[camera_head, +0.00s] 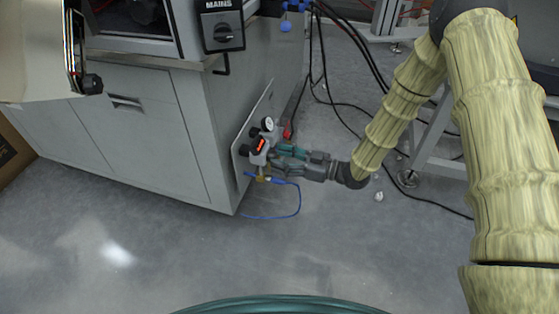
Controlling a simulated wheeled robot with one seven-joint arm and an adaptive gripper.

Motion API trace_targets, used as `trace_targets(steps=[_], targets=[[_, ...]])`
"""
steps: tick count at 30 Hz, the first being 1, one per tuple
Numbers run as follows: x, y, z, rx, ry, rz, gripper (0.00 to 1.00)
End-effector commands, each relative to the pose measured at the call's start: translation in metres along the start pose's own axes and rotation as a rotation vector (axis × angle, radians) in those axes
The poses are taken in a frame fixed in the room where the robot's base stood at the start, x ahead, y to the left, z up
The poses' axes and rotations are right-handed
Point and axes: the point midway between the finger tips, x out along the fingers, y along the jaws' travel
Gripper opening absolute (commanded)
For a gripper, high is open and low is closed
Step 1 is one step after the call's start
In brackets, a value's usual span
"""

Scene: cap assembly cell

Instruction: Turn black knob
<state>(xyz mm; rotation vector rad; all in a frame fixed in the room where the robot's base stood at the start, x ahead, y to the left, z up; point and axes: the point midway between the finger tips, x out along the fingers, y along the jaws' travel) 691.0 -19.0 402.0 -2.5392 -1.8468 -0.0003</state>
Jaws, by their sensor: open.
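My gripper (277,152) reaches in from the right, with teal fingers at the front of a small panel (237,163) on the cabinet's side. Its fingers are open and close to the panel's regulator unit (259,145), which has a round gauge, dark knob-like parts and an orange-red mark. I cannot tell whether the fingers touch the unit or surround a knob, as the fingers hide part of it. A black rotary knob (224,33) sits on the box marked MAINS higher up, apart from my gripper. Another black knob (92,84) is at the upper left.
The grey cabinet (130,130) fills the left side. A blue hose (299,203) loops below the panel. Black cables (325,75) hang behind my gripper and run across the floor. A metal frame (440,135) stands at the right. The floor in front is clear.

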Motion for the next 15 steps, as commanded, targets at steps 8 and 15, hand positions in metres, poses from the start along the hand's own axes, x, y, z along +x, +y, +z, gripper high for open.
trace_targets(steps=[8,15], targets=[[0.0091,0.0003,0.0002,0.0,-0.001,0.001,0.55],[0.009,0.0002,0.0001,0.0,-0.001,0.001,0.44]])
